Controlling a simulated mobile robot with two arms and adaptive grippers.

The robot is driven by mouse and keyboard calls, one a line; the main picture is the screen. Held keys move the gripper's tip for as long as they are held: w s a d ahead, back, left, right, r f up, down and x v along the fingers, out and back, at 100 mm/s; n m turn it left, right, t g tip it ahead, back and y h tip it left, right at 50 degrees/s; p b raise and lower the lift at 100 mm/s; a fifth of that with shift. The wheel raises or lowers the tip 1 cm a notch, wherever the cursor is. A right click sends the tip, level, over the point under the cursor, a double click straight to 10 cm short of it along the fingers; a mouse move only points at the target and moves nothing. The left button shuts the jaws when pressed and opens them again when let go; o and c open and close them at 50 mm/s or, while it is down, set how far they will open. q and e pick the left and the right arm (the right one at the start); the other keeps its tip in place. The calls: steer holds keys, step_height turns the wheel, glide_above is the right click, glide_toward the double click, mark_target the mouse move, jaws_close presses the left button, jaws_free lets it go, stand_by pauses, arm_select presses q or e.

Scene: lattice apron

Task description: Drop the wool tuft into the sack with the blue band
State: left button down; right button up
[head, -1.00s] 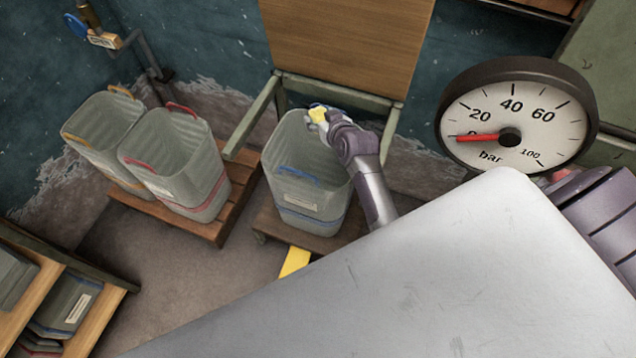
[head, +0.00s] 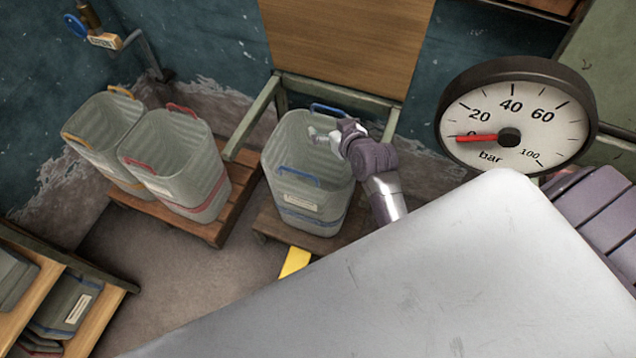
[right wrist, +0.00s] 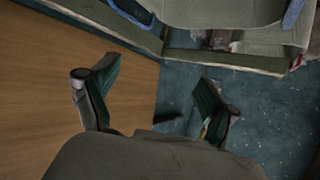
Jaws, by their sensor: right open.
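The sack with the blue band (head: 310,208) is a tall grey-green open container with blue handles, standing upright on a low wooden stand. My right gripper (head: 318,136) is over its mouth, towards the right side. In the right wrist view the right gripper (right wrist: 160,74) has its two fingers spread, with nothing between them. A pale wall and a blue handle (right wrist: 293,14) show at the top of that view. The wool tuft is not visible in either view now; the inside bottom of the sack is hidden. My left gripper is not in view.
A red-banded sack (head: 190,185) and a yellow-handled sack (head: 90,145) stand on a wooden pallet (head: 222,228) to the left. A green frame with a wooden board (head: 345,45) rises behind the blue-banded sack. A pressure gauge (head: 510,105) and a grey surface (head: 440,270) fill the right.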

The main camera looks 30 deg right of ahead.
steer(key=v, duration=0.5)
steer(key=shift+s+a, duration=0.1)
steer(key=shift+s, duration=0.05)
stand_by(0.3)
